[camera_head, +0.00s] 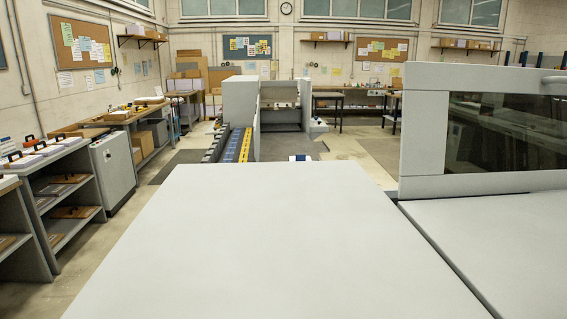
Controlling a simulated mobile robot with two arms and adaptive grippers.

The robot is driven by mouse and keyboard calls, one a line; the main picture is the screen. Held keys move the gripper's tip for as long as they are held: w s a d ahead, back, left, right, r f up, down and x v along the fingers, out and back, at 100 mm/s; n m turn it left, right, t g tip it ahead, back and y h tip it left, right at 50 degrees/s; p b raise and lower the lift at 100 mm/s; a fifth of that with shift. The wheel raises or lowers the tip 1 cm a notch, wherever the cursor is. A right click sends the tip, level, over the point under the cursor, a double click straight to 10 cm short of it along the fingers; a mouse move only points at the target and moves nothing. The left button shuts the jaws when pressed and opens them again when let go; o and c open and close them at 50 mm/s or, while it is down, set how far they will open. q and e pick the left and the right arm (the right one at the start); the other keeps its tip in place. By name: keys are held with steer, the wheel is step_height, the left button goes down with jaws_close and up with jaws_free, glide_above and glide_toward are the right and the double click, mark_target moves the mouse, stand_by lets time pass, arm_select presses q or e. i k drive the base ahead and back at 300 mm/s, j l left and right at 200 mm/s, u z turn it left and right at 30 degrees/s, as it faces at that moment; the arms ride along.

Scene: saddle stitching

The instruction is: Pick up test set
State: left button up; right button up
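Neither of my grippers shows in the head view. I cannot tell with certainty which thing is the test set. A small white and blue item (300,158) shows at the far edge of the large grey surface (270,240) in front of me; I cannot tell whether it rests on it or stands behind it. On the left, white stacks with red and black parts (22,160) lie on top of a grey shelf unit (62,195).
The grey surface in front is bare. A grey machine with a dark window (500,130) stands at right. Behind the surface is another grey machine (240,105) with a blue and yellow feeder strip (236,146). A grey cabinet (113,170) stands left, with open floor (95,268) beside it.

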mark_target(298, 158)
steer(key=u, duration=1.55)
steer(key=i+j+u, duration=0.25)
steer(key=j, duration=0.25)
steer(key=j+u, duration=0.2)
steer(key=j, duration=0.3)
steer(key=i+j+u, duration=0.25)
steer(key=j, duration=0.2)
steer(key=i+j+u, duration=0.25)
steer(key=i+j+z, duration=0.1)
steer(key=i+z, duration=0.15)
steer(key=i, duration=0.15)
steer(key=i+j+z, duration=0.2)
steer(key=i, duration=0.2)
steer(key=i+j+z, duration=0.25)
steer(key=i+l+z, duration=0.25)
steer(key=i+z, duration=0.15)
steer(key=i+l+z, duration=0.1)
steer(key=i+z, duration=0.65)
steer(key=i, duration=0.15)
steer(key=i+j+z, duration=0.2)
steer(key=i+z, duration=0.15)
steer(key=i, duration=5.75)
